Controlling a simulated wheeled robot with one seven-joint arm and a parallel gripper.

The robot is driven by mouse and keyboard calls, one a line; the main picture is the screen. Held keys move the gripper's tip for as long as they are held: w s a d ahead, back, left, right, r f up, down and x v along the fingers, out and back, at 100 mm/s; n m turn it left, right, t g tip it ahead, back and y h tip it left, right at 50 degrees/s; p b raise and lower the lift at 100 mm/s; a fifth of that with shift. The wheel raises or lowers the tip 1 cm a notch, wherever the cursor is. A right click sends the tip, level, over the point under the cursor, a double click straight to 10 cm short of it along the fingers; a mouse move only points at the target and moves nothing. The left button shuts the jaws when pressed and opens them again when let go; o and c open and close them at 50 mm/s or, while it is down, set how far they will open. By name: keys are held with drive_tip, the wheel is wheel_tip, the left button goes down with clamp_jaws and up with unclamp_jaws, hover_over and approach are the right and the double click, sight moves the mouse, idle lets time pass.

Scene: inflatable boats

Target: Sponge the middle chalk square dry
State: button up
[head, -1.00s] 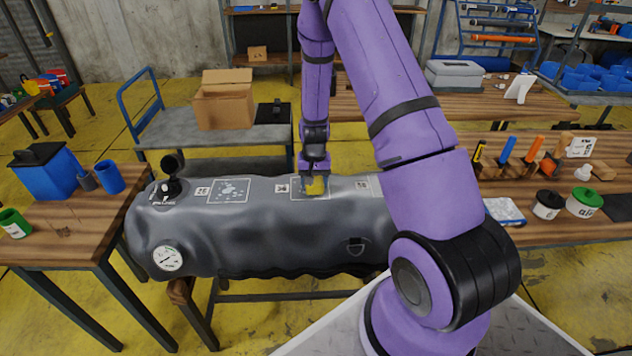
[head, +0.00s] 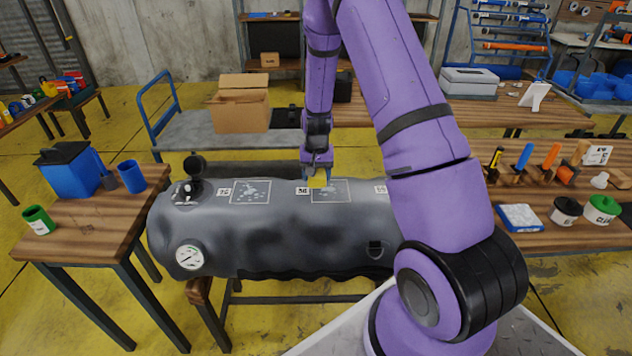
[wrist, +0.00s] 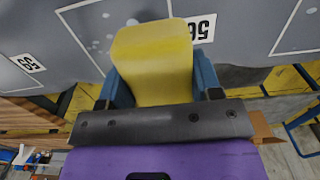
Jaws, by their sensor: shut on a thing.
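My gripper (head: 317,171) points down and is shut on a yellow sponge (head: 319,180) over the grey inflatable tube (head: 300,235). The middle chalk square (head: 345,199) lies on top of the tube, just right of the 56 label (head: 302,190). The sponge covers its back left part. In the wrist view the sponge (wrist: 153,62) sits between the blue fingers (wrist: 160,88), beside the 56 label (wrist: 201,27). Pale wet spots show on the square's uncovered part (wrist: 85,22). I cannot tell if the sponge presses on the surface.
Another spotted chalk square (head: 251,192) lies to the left on the tube. A black valve (head: 194,168) stands up at the tube's left end, and a gauge (head: 189,257) is on its front. My arm hides the tube's right end. A cart with a cardboard box (head: 240,108) stands behind.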

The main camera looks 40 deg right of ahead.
drive_tip(key=shift+r, duration=2)
